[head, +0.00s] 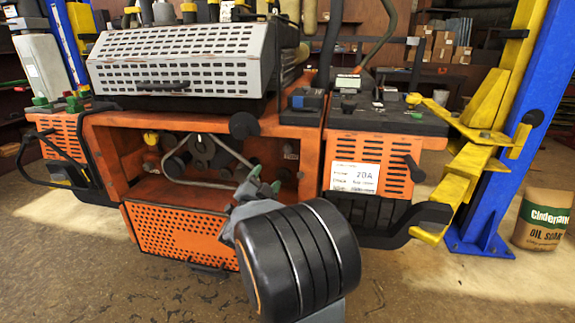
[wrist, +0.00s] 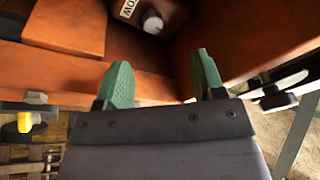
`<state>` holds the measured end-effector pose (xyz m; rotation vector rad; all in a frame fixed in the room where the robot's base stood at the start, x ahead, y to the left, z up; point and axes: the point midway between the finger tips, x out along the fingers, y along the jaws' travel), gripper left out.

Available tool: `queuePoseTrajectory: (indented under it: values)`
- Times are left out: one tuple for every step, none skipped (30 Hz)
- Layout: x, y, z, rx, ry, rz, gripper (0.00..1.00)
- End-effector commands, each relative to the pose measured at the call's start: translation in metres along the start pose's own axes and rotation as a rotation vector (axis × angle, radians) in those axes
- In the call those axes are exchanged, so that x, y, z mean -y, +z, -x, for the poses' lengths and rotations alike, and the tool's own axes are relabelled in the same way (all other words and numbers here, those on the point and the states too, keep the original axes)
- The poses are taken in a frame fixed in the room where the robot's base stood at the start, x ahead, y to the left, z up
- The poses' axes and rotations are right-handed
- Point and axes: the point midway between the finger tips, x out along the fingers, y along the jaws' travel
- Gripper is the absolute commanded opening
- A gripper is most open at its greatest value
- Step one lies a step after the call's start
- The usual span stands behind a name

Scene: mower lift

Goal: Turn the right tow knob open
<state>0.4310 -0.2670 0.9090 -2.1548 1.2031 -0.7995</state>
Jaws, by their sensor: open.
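In the wrist view a small round whitish-grey knob (wrist: 152,22) sits on a dark block, beside a label (wrist: 128,9) whose visible letters read "OW". My gripper (wrist: 162,78) has two green fingertips spread apart with nothing between them. The knob lies ahead of the gap, apart from both tips. In the head view my gripper (head: 265,179) is at the right part of the orange mower's open front bay (head: 130,155). I cannot make out the tow knob clearly there. Its turned position is unclear.
Orange walls of the bay (wrist: 60,65) stand close around the fingertips. A black knob (wrist: 276,98) projects at the right of the wrist view. Bent grey bars (head: 180,182) cross the bay. A blue lift post (head: 510,150) with yellow arms stands at the right.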

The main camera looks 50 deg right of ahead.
Motion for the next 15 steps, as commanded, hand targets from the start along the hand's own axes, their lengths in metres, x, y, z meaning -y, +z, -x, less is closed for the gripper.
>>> queuePoseTrajectory:
  values:
    - [-0.009,0.0,-0.002,-0.033,0.011,-0.001,0.63]
    - [-0.011,-0.002,-0.003,-0.047,0.015,-0.002,0.63]
    - [-0.013,-0.004,-0.006,-0.063,0.019,-0.003,0.63]
    - [-0.014,-0.005,-0.008,-0.072,0.021,-0.004,0.63]
    - [-0.014,-0.006,-0.011,-0.078,0.022,-0.004,0.63]
    - [-0.015,-0.007,-0.016,-0.083,0.023,-0.005,0.63]
    - [-0.015,-0.008,-0.02,-0.084,0.024,-0.005,0.63]
    - [-0.015,-0.008,-0.025,-0.085,0.024,-0.005,0.63]
    - [-0.015,-0.009,-0.032,-0.085,0.023,-0.004,0.63]
    - [-0.015,-0.009,-0.038,-0.085,0.024,-0.005,0.63]
    - [-0.015,-0.01,-0.044,-0.084,0.024,-0.005,0.63]
    - [-0.015,-0.011,-0.052,-0.084,0.023,-0.005,0.63]
    - [-0.016,-0.011,-0.058,-0.083,0.023,-0.004,0.63]
    - [-0.016,-0.011,-0.064,-0.083,0.023,-0.004,0.63]
    - [-0.015,-0.012,-0.072,-0.083,0.023,-0.005,0.63]
